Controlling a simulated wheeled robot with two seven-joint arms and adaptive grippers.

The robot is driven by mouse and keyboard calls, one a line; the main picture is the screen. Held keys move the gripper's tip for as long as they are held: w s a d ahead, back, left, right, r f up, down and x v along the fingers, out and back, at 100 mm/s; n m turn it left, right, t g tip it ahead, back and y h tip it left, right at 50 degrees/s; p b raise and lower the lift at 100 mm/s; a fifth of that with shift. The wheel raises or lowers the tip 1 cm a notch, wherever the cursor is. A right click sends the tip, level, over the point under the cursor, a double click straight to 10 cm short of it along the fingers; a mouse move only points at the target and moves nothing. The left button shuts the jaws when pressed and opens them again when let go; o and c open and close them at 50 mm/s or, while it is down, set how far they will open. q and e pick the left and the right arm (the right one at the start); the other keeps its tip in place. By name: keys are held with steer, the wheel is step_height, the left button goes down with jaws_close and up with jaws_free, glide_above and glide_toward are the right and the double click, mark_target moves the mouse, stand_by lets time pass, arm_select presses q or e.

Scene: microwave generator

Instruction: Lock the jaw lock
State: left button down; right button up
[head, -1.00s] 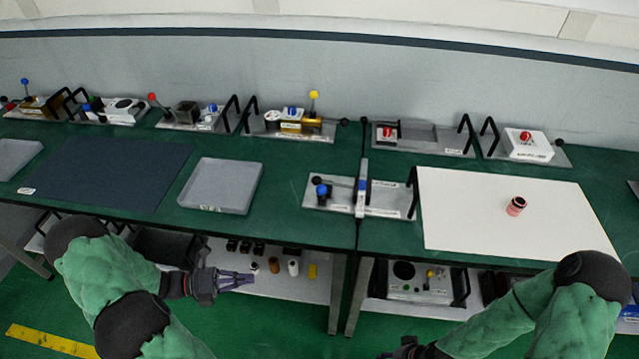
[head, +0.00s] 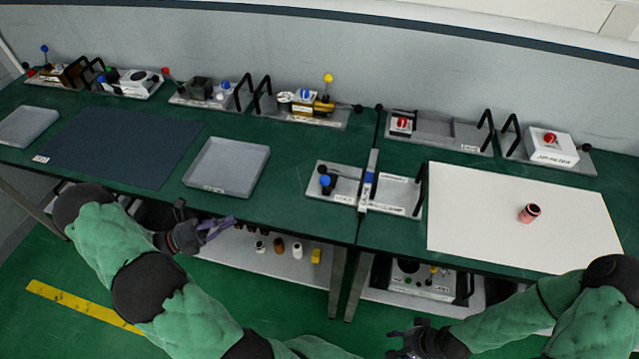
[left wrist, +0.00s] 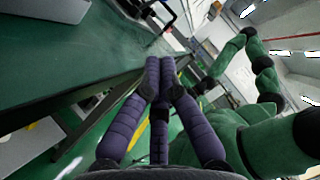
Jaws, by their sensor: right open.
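A grey fixture plate (head: 397,195) lies at the middle front of the green bench. It carries a blue ball knob (head: 325,181), a black lever, a blue-marked upright bar (head: 369,178) and a black handle. It looks like the jaw lock, but its labels are too small to read. My left gripper (head: 220,228) is low at the bench's front edge, left of the fixture and apart from it. Its purple fingers meet at the tips in the left wrist view (left wrist: 163,75), with nothing between them. My right gripper (head: 398,343) is open, below and in front of the bench.
A grey tray (head: 262,190) and a dark mat (head: 118,150) lie left of the fixture. A white board (head: 500,235) with a red cylinder (head: 529,213) lies right. Several handled fixtures line the back. A lower shelf (head: 255,262) holds small parts.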

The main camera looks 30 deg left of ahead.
arm_select(q)
steer(key=b, duration=0.4)
glide_toward(325, 185)
steer(key=w+d, duration=0.1)
steer(key=w, duration=0.1)
steer(key=w+d, duration=0.2)
steer(key=w, duration=0.1)
steer(key=shift+w+r, duration=0.1)
steer(key=shift+w, duration=0.2)
stand_by(0.5)
